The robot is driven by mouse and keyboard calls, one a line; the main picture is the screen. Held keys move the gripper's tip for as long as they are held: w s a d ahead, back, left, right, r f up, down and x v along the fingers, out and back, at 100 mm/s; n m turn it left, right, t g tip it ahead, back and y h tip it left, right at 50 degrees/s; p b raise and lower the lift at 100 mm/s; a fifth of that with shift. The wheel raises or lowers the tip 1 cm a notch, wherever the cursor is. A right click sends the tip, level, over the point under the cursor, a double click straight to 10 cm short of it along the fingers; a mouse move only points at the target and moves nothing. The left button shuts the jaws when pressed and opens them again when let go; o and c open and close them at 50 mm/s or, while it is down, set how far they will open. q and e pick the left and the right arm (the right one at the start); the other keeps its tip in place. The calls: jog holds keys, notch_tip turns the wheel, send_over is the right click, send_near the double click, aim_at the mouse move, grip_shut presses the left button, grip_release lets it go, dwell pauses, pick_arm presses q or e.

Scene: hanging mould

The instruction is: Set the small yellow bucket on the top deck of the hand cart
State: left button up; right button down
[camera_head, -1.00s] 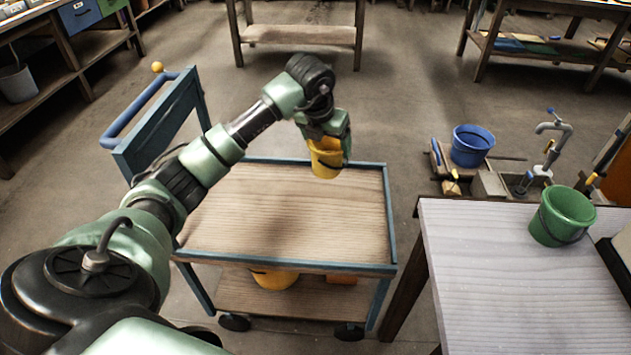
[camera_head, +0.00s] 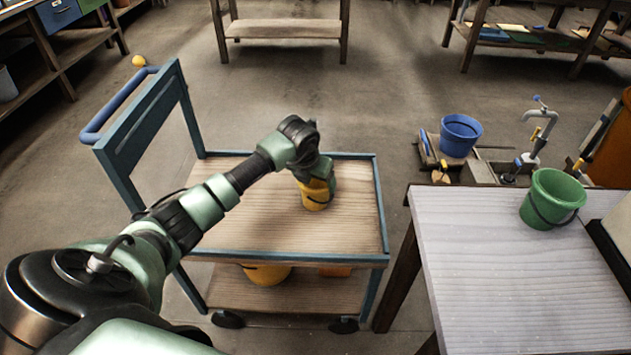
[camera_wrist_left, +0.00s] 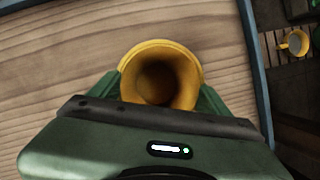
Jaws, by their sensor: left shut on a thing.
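The small yellow bucket (camera_head: 315,199) is upright at the top deck (camera_head: 262,222) of the hand cart, right of the deck's middle. I cannot tell for sure whether its base touches the wood. My left gripper (camera_head: 316,182) is over it and shut on it. In the left wrist view the bucket (camera_wrist_left: 163,72) shows its open mouth between the two green fingers (camera_wrist_left: 160,90), with deck boards around it. The gripper hides part of the rim in the head view. My right gripper is not in view.
The deck has a low blue rim and is otherwise bare. A larger yellow bucket (camera_head: 266,274) is on the lower shelf. A blue bucket (camera_head: 461,135) and a green bucket (camera_head: 553,198) stand to the right, the green one on a pale table (camera_head: 480,250).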

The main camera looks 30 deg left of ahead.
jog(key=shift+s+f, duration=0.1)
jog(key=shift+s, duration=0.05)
pick_arm(q)
jog(key=o, duration=1.4)
jog(key=shift+r, duration=0.15)
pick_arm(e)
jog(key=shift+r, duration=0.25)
pick_arm(q)
jog(key=p+v, duration=0.1)
jog(key=v, duration=1.1)
jog(key=shift+d, duration=0.1)
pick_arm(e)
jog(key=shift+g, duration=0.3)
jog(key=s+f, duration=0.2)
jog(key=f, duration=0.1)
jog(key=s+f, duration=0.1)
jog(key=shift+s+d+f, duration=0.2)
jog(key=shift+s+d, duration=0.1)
